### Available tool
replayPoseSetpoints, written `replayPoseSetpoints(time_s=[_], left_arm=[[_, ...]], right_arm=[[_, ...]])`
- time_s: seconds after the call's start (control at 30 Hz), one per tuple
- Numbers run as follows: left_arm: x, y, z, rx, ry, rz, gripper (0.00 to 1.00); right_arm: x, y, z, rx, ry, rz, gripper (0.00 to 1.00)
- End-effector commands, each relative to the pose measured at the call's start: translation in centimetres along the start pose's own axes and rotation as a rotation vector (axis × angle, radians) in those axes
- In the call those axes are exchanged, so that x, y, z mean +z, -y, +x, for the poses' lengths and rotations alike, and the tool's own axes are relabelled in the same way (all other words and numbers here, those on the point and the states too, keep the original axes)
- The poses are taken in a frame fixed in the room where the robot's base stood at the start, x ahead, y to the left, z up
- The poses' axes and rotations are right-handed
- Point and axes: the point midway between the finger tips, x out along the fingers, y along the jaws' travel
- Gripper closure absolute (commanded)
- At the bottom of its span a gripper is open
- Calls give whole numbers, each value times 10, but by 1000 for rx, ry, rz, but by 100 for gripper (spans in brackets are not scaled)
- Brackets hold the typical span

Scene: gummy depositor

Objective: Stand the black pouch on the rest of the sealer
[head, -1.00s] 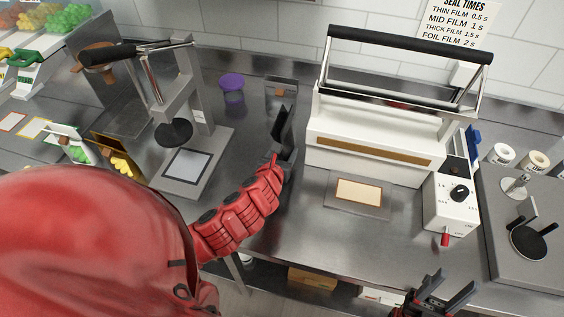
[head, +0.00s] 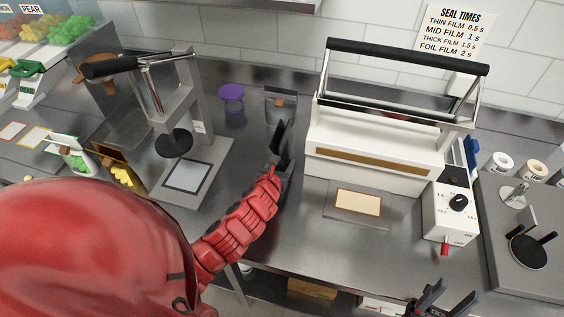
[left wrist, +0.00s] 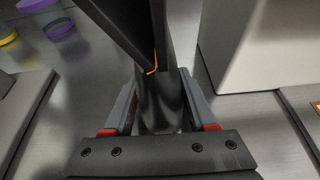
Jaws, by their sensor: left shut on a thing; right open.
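The black pouch (left wrist: 160,100) is between the fingers of my left gripper (left wrist: 160,112) in the left wrist view, upright, with a small orange mark near its fold. In the head view the pouch (head: 279,136) shows as a dark narrow shape above my left gripper (head: 277,160), left of the sealer. The sealer (head: 375,139) is white with a raised black-handled bar. A flat grey plate with an orange-edged pad, perhaps the rest (head: 375,222), lies before it. My right gripper (head: 446,301) is open and empty at the bottom edge.
The sealer's dial box (head: 450,214) stands at its right front. A hand press (head: 191,150) stands left of my left gripper. A purple cup (head: 231,92) and a small metal holder (head: 280,97) are behind. Bare steel counter (head: 285,220) lies left of the plate.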

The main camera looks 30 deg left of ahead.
Motion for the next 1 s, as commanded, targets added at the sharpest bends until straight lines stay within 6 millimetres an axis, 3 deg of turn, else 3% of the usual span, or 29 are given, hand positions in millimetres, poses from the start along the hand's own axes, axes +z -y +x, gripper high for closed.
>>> replayPoseSetpoints(time_s=[0.03, 0.2, 0.57, 0.8, 0.9, 1.0], left_arm=[[-1, 0, 0, 0, 0, 1, 39], [-1, 0, 0, 0, 0, 0, 13], [3, -1, -2, 1, 0, -3, 13], [2, -1, -35, 2, 0, 0, 13], [4, -2, -63, 3, -3, -1, 13], [9, -1, -82, 3, -9, -3, 13]], right_arm=[[0, 0, -1, 0, 0, 0, 50], [0, 0, -1, 0, 0, 0, 50], [0, 0, 2, 0, 0, 0, 50], [0, 0, 0, 0, 0, 0, 50], [-2, -1, 13, 0, 0, 0, 50], [-7, -2, 40, 0, -1, 0, 50]])
